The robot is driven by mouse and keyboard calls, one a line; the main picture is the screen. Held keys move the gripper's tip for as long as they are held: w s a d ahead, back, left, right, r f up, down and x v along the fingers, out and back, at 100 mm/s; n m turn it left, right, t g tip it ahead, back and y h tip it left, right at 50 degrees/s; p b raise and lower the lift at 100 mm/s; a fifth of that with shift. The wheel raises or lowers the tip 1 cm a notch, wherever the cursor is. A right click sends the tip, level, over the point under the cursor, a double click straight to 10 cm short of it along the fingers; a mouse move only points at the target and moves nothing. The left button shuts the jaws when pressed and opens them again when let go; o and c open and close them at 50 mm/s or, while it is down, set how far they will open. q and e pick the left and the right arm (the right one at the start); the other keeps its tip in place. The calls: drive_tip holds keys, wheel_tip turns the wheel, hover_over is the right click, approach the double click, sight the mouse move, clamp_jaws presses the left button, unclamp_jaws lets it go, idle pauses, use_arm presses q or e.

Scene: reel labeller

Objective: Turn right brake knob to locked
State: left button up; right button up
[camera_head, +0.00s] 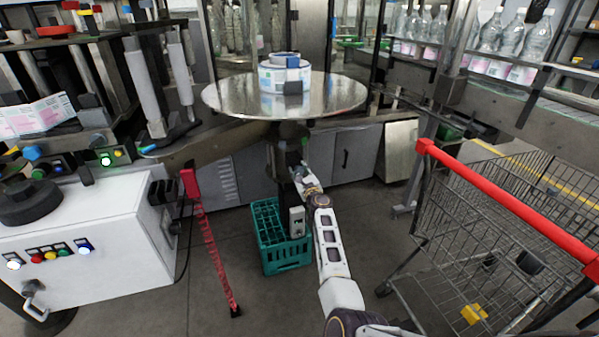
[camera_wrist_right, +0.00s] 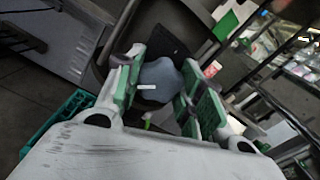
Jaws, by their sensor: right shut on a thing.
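The right brake knob (camera_wrist_right: 160,76) is a blue-grey lobed knob with a short white mark, seen in the right wrist view on a dark housing. My right gripper (camera_wrist_right: 163,90) has its green-padded fingers on either side of the knob and is shut on it. The white mark lies roughly level in that view. In the head view my right gripper (camera_head: 299,172) reaches to the dark column under the round metal turntable (camera_head: 230,98). The knob is not clear there, hidden by the gripper and column. My left gripper is out of view.
A green crate (camera_head: 287,257) stands on the floor under the turntable, close to my right forearm. A shopping cart (camera_head: 500,220) with a red handle is at the right. A white control box (camera_head: 90,235) is at the left, with a red chain post (camera_head: 212,245) beside it.

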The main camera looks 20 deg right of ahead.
drive_tip(key=shift+f, duration=0.2)
drive_tip(key=o, duration=1)
drive_tip(key=shift+o, duration=0.2)
drive_tip(key=shift+r, duration=0.1)
